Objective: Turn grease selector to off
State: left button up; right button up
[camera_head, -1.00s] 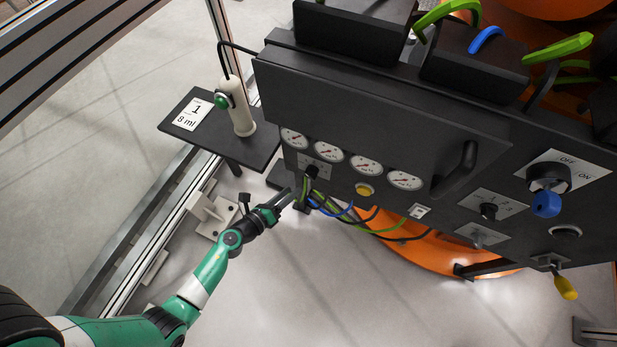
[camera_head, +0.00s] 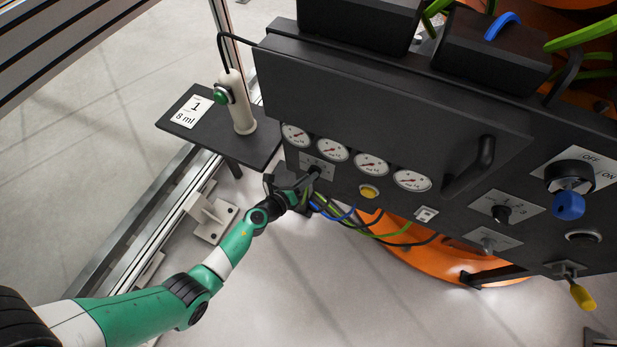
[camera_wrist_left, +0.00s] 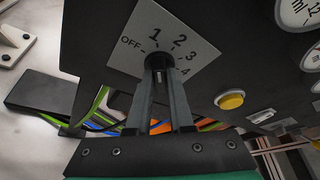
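The grease selector is a small black knob (camera_head: 315,171) on a light plate (camera_wrist_left: 190,32) marked OFF, 1, 2, 3 and 4. The plate sits under the row of gauges on the dark panel in the head view. In the left wrist view OFF is at the plate's left. My left gripper (camera_head: 306,182) is at the knob. In the left wrist view its two fingertips (camera_wrist_left: 160,63) are on either side of the knob, with a gap between the fingers. I cannot tell whether they touch it. The fingers hide most of the knob and its pointer. My right gripper is not in view.
Several round gauges (camera_head: 371,163) and a yellow button (camera_head: 369,191) are beside the selector. Green and blue cables (camera_head: 340,214) hang just below it. A small shelf (camera_head: 258,150) with a white handheld device (camera_head: 238,103) is at the left. Open floor lies below the panel.

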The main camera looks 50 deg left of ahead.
pick_arm(q)
grip_shut()
jog(key=shift+n+h, duration=0.3)
jog(key=shift+a+f+n+t+h, duration=0.15)
jog(key=shift+n+t+h, duration=0.4)
jog(key=shift+n, duration=0.8)
jog(key=shift+a+f+n+t+h, duration=0.1)
jog(key=shift+n+t+h, duration=0.15)
jog(key=shift+n+t, duration=0.85)
jog(key=shift+d+n, duration=0.1)
jog(key=shift+n, duration=0.35)
jog(key=o, duration=0.7)
grip_release()
jog(key=shift+s, duration=0.1)
